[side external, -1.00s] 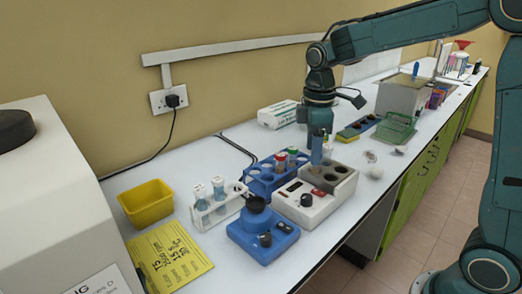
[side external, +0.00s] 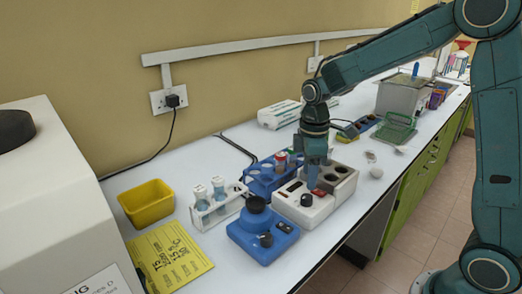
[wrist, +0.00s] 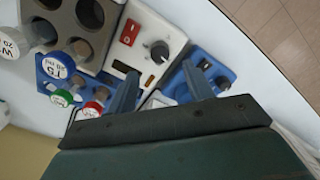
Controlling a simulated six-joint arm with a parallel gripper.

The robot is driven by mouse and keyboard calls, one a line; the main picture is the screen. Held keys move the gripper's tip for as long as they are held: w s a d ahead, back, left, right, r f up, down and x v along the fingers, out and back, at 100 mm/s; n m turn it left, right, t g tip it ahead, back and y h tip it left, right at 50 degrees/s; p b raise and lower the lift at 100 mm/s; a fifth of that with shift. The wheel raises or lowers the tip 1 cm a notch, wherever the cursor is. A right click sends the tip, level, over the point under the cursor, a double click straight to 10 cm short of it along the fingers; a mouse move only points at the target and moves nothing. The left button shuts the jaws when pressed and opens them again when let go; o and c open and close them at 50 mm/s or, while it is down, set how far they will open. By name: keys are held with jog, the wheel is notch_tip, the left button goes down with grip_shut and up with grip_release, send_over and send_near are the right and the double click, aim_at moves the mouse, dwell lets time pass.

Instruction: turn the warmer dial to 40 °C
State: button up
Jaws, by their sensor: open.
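The warmer (side external: 292,206) is a white box with a red switch and a grey block with round holes behind its panel. Its black dial (side external: 305,200) is on the front panel; it also shows in the wrist view (wrist: 159,51). My gripper (side external: 313,187) is just above the warmer, behind the dial in the side view. In the wrist view my gripper (wrist: 160,88) has its two fingers spread, with nothing between them. The dial appears beyond the fingertips and apart from them. The dial's scale marks and setting are too small to read.
A blue device (side external: 262,236) with a black cup stands left of the warmer. A blue rack (side external: 262,184) with capped tubes stands close behind it. A white tube rack (side external: 217,211), yellow tub (side external: 147,205) and yellow sheet (side external: 170,257) are further left.

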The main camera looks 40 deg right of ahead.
aim_at(307, 196)
jog(key=shift+f, duration=3.45)
jog(key=c, duration=1)
